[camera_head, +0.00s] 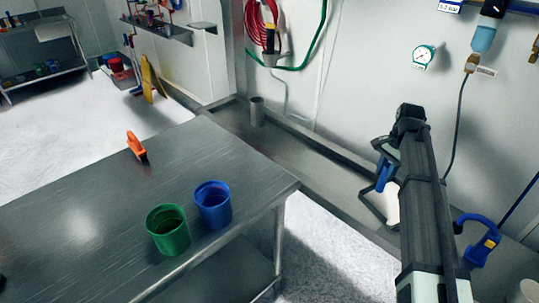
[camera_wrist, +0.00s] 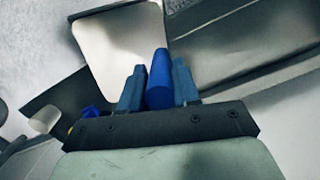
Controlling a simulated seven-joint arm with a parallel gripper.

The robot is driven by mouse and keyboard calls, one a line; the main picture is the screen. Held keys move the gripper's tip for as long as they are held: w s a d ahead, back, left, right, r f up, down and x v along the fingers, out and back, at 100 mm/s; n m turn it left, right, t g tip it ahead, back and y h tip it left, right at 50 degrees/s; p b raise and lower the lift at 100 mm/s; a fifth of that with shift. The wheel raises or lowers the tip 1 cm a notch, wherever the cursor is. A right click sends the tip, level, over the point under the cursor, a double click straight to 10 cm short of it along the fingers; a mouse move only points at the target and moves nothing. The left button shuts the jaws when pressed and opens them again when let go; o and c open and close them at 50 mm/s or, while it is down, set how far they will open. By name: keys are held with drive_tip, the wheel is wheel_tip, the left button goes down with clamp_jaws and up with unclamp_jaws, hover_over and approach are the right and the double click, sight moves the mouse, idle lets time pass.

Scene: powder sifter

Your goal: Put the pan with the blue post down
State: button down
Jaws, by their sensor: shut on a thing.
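The pan (camera_head: 391,205) is pale inside with a dark rim, and its blue post (camera_head: 386,174) stands up from it. In the wrist view the pan (camera_wrist: 120,45) lies beyond the fingertips. My gripper (camera_wrist: 157,72) is shut on the blue post (camera_wrist: 160,78), one finger on each side. In the head view my gripper (camera_head: 385,162) is partly hidden by my arm, which also covers part of the pan. The pan is over or on the steel surface along the wall; I cannot tell whether it touches.
A steel table (camera_head: 90,215) at left holds a green cup (camera_head: 168,236), a blue cup (camera_head: 213,212) and an orange tool (camera_head: 137,147). A steel ledge (camera_head: 300,150) runs along the wall, with a grey cup (camera_head: 257,112). A blue-handled item (camera_head: 484,244) is right of my arm.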

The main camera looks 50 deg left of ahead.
drive_tip(key=s+a+r, duration=0.2)
drive_tip(key=a+r, duration=0.1)
drive_tip(key=a, duration=0.5)
drive_tip(key=s+a+r+m, duration=0.1)
drive_tip(key=s+a+r, duration=0.15)
drive_tip(key=a, duration=0.55)
drive_tip(key=s+a+r, duration=0.2)
drive_tip(key=a+r, duration=0.1)
drive_tip(key=a, duration=0.5)
drive_tip(key=s+a+r+n, duration=0.1)
drive_tip(key=s+a+r, duration=0.2)
drive_tip(key=s+a, duration=0.6)
drive_tip(key=s+a+r, duration=0.4)
drive_tip(key=s+a, duration=0.3)
drive_tip(key=a, duration=0.3)
drive_tip(key=s+a+r+n, duration=0.1)
drive_tip(key=s+a, duration=0.6)
drive_tip(key=s, duration=0.4)
drive_tip(key=s+a+r+n, duration=0.1)
drive_tip(key=s+a, duration=0.6)
drive_tip(key=s, duration=0.3)
drive_tip(key=s+a+f+n, duration=0.1)
drive_tip(key=s+a, duration=0.3)
drive_tip(key=s, duration=1)
drive_tip(key=s+a+f, duration=0.1)
drive_tip(key=s+a, duration=0.3)
drive_tip(key=s, duration=1)
wheel_tip(320, 180, down, 9)
drive_tip(key=shift+d, duration=0.25)
